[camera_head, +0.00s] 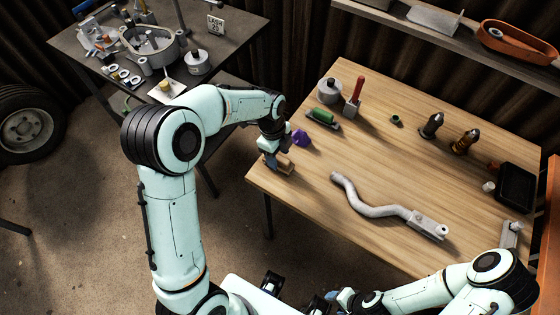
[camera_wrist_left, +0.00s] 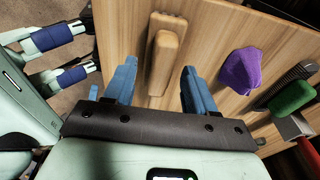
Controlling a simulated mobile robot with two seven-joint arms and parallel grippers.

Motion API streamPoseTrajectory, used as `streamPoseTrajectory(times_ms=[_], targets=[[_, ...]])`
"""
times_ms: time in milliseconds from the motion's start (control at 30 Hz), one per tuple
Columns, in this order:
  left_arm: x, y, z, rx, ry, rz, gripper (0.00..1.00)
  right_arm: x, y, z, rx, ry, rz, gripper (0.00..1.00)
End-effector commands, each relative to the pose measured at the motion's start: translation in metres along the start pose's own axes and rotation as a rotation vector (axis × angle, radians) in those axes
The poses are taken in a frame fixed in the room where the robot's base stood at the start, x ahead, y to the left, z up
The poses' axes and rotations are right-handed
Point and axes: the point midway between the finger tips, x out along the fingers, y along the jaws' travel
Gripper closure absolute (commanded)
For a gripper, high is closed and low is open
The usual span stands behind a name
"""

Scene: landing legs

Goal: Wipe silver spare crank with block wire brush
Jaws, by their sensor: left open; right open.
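The silver spare crank (camera_head: 384,209), an S-bent bar with a flat block end at the right, lies on the wooden table. A pale wooden block (camera_wrist_left: 165,55) with a narrower raised grip, which looks like the block wire brush, lies at the table's left edge; it also shows in the head view (camera_head: 286,167). Its underside is hidden, so I see no bristles. My left gripper (camera_head: 276,160) is open at the block, its blue fingers on either side with gaps in the wrist view (camera_wrist_left: 158,84). My right gripper (camera_head: 338,298) is low at the front, open, partly cut off.
A purple item (camera_head: 301,138), a green-topped tool (camera_head: 326,117), a red-handled brush (camera_head: 354,97) and a round metal canister (camera_head: 329,89) stand beyond the block. Two dark-tipped pieces (camera_head: 432,125) and a black tray (camera_head: 515,186) are at the right. The table's middle is largely clear.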

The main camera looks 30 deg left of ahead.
Motion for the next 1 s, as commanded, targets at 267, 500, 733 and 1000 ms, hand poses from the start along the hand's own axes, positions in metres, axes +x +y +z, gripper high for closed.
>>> streamPoseTrajectory(times_ms=[267, 500, 733, 1000], targets=[[0.0, 0.0, 0.0, 0.0, 0.0, 0.001, 0.78, 0.0, 0.0, 0.0, 0.0, 0.0, 0.0, 0.47], [-0.002, 0.0, 0.0, 0.0, 0.0, 0.0, 1.0, -0.001, 0.0, 0.0, 0.0, 0.0, 0.0, 0.47], [-0.017, -0.001, -0.002, 0.0, 0.0, -0.002, 1.0, -0.012, -0.005, -0.004, -0.002, 0.007, -0.002, 0.47], [-0.039, -0.001, -0.004, 0.0, 0.0, -0.002, 1.0, -0.026, -0.013, -0.01, -0.006, 0.017, -0.006, 0.47]])
